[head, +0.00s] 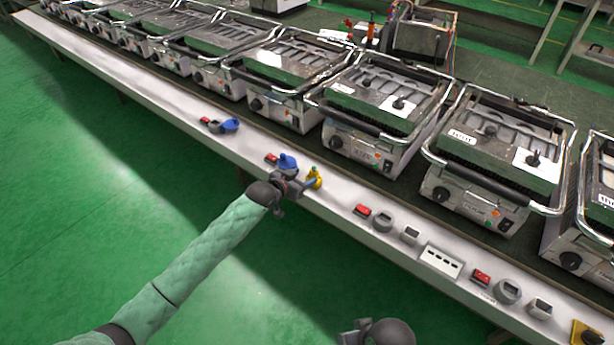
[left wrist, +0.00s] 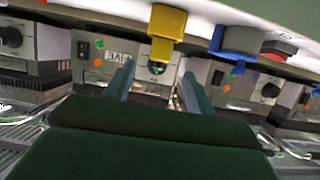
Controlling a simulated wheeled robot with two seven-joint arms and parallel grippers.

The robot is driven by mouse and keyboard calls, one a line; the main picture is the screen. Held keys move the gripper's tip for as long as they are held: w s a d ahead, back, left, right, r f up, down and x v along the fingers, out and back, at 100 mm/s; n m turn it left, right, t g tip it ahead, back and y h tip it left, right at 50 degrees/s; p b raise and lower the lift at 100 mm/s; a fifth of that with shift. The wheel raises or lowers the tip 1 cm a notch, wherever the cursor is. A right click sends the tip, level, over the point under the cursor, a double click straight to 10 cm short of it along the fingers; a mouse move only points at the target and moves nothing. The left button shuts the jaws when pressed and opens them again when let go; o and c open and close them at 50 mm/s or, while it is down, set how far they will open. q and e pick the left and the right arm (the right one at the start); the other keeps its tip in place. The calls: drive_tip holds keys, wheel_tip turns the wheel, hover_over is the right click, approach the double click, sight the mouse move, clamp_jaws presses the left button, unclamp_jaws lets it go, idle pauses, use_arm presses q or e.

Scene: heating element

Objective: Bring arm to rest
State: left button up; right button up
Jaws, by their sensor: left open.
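My left arm reaches in from the lower left of the head view. Its gripper (head: 298,188) is open at the front edge of the long white bench ledge (head: 335,206). A yellow fixture with a green top (head: 314,178) stands on the ledge just beyond the fingers. In the left wrist view, the two fingers (left wrist: 158,84) are apart with nothing held between them. The yellow fixture (left wrist: 167,22) shows past the fingertips there; contact cannot be told. A dark grey part of my right arm (head: 378,333) shows at the bottom edge; its jaws cannot be made out.
A row of contact grills (head: 380,100) lines the bench behind the ledge. Blue fixtures (head: 287,162) and red switches (head: 362,210) sit along the ledge near the gripper. A white socket strip (head: 441,261) lies further right. The green floor (head: 80,200) is clear at left.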

use_arm(q)
drive_tip(key=shift+s+a+r, duration=0.1)
drive_tip(key=shift+s+a, duration=0.05)
use_arm(e)
drive_tip(key=shift+a, duration=0.1)
idle(0.3)
